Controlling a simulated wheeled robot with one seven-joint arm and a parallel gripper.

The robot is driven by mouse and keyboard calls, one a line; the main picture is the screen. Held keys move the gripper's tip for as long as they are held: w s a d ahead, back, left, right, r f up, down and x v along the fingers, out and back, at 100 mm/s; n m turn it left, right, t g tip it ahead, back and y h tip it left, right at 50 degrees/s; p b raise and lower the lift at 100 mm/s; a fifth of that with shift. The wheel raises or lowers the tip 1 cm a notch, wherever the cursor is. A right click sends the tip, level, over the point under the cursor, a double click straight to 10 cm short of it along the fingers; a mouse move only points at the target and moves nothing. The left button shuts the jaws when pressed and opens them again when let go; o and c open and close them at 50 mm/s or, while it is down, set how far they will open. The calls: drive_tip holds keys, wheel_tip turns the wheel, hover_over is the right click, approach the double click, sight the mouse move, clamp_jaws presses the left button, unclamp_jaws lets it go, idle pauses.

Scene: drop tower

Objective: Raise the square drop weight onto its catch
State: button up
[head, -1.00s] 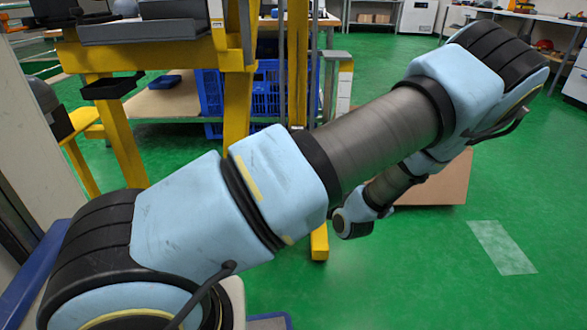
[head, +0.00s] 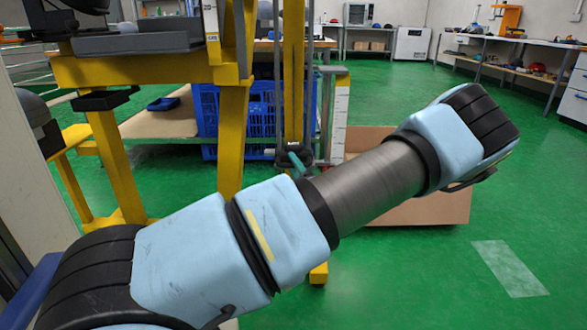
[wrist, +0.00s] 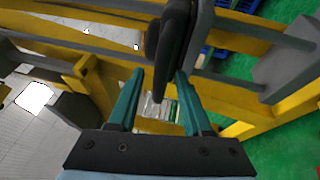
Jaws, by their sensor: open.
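The drop tower's yellow post (head: 292,80) stands behind my arm in the head view, with a grey upright and a white scale strip (head: 341,118) at its right. A small dark block (head: 308,157) sits low at the post; I cannot tell for sure whether it is the square weight. A teal fingertip of my gripper (head: 297,160) shows beside it. In the wrist view my gripper (wrist: 158,76) is open, its two teal fingers apart. A dark rounded bar (wrist: 170,45) shows between and beyond the fingertips; contact is unclear. The catch cannot be made out.
A yellow frame with a grey tray (head: 137,38) stands at the left. A blue crate (head: 262,115) is behind the post. A cardboard box (head: 425,205) stands on the floor behind my arm. Green floor is free at the right. Yellow beams (wrist: 245,30) cross the wrist view.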

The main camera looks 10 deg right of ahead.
drive_tip(key=shift+w+a, duration=0.1)
drive_tip(key=shift+w, duration=0.15)
clamp_jaws()
idle(1.4)
